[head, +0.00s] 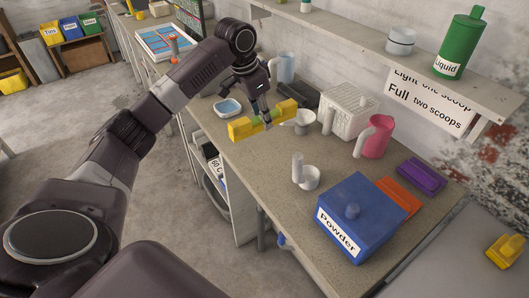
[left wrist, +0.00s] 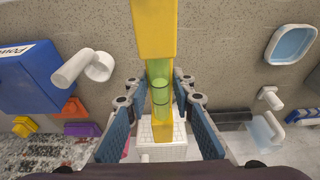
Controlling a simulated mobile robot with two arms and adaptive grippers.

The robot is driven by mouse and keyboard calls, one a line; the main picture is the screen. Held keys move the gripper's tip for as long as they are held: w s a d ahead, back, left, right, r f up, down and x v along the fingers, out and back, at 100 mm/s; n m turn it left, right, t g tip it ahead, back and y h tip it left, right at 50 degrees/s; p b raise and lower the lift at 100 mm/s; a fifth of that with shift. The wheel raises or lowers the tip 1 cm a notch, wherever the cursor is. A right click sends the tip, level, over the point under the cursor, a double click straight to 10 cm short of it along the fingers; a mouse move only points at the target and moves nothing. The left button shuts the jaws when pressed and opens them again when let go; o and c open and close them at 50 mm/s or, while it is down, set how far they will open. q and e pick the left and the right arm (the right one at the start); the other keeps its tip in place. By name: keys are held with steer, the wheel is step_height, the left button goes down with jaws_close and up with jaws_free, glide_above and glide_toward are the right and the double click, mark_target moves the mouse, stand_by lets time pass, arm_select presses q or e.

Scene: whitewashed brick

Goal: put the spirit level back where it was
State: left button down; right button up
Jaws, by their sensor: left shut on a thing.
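The spirit level (head: 241,129) is a yellow bar with a green see-through vial in its middle. My left gripper (head: 266,120) is shut on it around the vial, over the left part of the speckled worktop (head: 262,172). In the left wrist view the level (left wrist: 154,30) runs up the picture between the two blue-padded fingers (left wrist: 160,118). My right gripper is not in view.
A pink jug (head: 376,138), a second scoop (head: 307,176) and the blue Powder box (head: 355,220) stand further right. A wall shelf (head: 400,60) overhangs the back.

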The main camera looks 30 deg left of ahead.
arm_select(q)
steer(key=p, duration=0.2)
glide_above(265, 160)
steer(key=f, duration=0.9)
steer(key=shift+s+a+f, duration=0.2)
steer(key=shift+s+f, duration=0.15)
steer(key=shift+f, duration=0.3)
step_height(265, 160, down, 3)
steer(key=shift+f, duration=0.65)
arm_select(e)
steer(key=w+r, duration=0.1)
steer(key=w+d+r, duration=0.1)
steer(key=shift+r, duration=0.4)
arm_select(q)
steer(key=shift+f, duration=0.15)
steer(key=c, duration=1.7)
jaws_free()
steer(key=shift+o, duration=0.2)
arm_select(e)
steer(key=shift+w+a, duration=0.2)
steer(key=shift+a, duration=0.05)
